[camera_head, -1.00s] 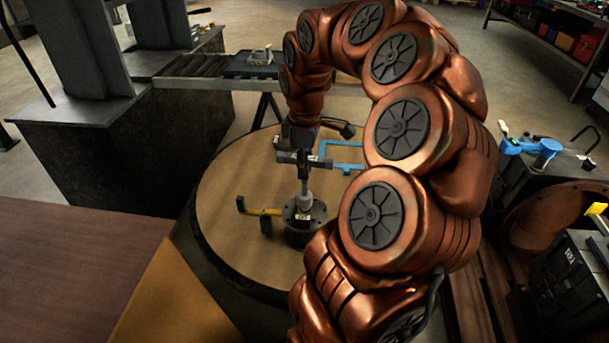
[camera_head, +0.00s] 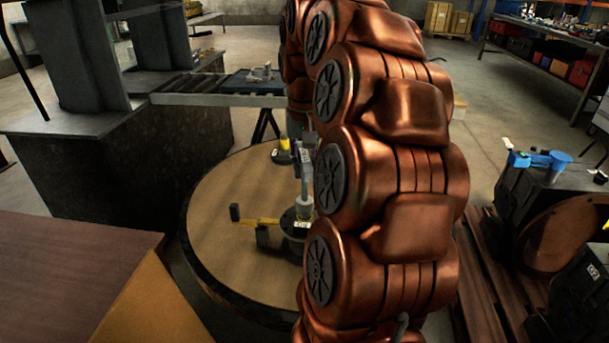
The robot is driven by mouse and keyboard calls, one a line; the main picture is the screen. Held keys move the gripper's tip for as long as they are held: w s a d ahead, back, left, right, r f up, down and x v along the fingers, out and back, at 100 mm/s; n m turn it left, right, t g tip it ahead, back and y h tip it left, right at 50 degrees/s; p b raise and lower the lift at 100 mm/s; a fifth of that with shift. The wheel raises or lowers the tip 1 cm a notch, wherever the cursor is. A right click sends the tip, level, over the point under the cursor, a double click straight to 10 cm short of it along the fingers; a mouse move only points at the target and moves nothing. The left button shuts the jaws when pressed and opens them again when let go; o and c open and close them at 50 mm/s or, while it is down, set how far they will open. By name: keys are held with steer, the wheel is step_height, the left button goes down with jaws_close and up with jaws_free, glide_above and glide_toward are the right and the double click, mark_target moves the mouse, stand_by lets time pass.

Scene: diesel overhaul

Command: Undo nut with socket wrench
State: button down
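The socket wrench (camera_head: 305,172) stands upright over a dark round flanged part (camera_head: 290,222) on the round table. Its pale socket end (camera_head: 304,208) meets the top of that part; the nut itself is hidden or too small to tell. My gripper (camera_head: 302,145) is at the wrench's upper end, mostly hidden behind my copper arm. Its fingers cannot be made out, so I cannot tell whether they are shut on the wrench. A yellow tool with black ends (camera_head: 254,222) lies against the left side of the flanged part.
The round table (camera_head: 215,205) has bare room at its left and front. A yellow-and-black item (camera_head: 283,150) stands near its back edge. A large dark machine block (camera_head: 130,130) is behind left, and a brown bench top (camera_head: 60,260) is at front left. Dark equipment (camera_head: 540,190) stands at right.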

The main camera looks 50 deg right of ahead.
steer(key=m+b, duration=0.1)
steer(key=m, duration=0.3)
steer(key=shift+f+m+b, duration=0.15)
steer(key=shift+m+b, duration=0.15)
steer(key=shift+b, duration=0.05)
steer(key=m, duration=0.3)
steer(key=shift+d+b, duration=0.1)
steer(key=shift+b, duration=0.2)
steer(key=m, duration=0.7)
steer(key=shift+p, duration=0.4)
steer(key=shift+r, duration=0.2)
steer(key=shift+f, duration=0.15)
